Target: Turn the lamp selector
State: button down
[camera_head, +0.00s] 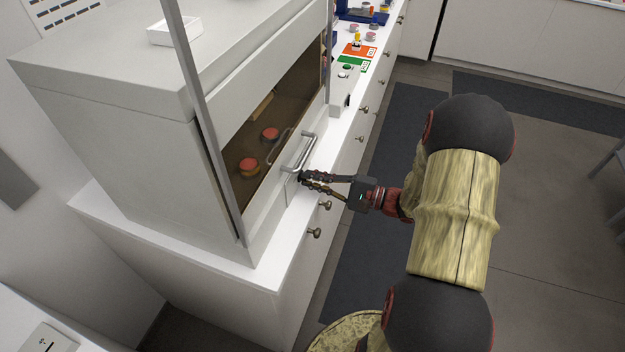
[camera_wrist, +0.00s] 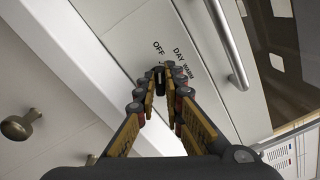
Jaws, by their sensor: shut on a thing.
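The lamp selector (camera_wrist: 158,76) is a small dark knob on the white front panel of the cabinet. Printed words "OFF", "DAY" and a third one that looks like "WARM" lie beside it in the wrist view. My gripper (camera_head: 303,181) reaches the panel from the right in the head view. In the wrist view its two fingers (camera_wrist: 161,88) stand on either side of the knob and are shut on it. The fingertips partly hide the knob, and its exact pointing direction is hard to tell. In the head view the fingers cover it.
A metal handle bar (camera_head: 299,152) sits just above the panel, close to my fingers. Behind the brown glass (camera_head: 262,115) are two red-lidded jars (camera_head: 249,165). Drawer knobs (camera_head: 314,233) stick out below the counter.

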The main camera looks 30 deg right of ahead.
jog(key=shift+m+p, duration=0.3)
jog(key=shift+p, duration=0.1)
jog(key=m+p, duration=0.2)
jog(key=p, duration=0.1)
jog(key=shift+r, duration=0.2)
jog(key=m+p, duration=0.5)
jog(key=shift+d, duration=0.1)
jog(key=m+p, duration=0.4)
jog(key=shift+w+d+m+p, duration=0.1)
jog(key=shift+w+m+p, duration=0.05)
jog(key=shift+m+p, duration=0.2)
jog(key=shift+f+m+p, duration=0.1)
jog(key=shift+m+p, duration=1.35)
jog(key=shift+m, duration=0.3)
jog(key=shift+d, duration=0.1)
jog(key=c, duration=2)
grip_release()
jog(key=shift+w, duration=0.1)
jog(key=shift+o, duration=0.5)
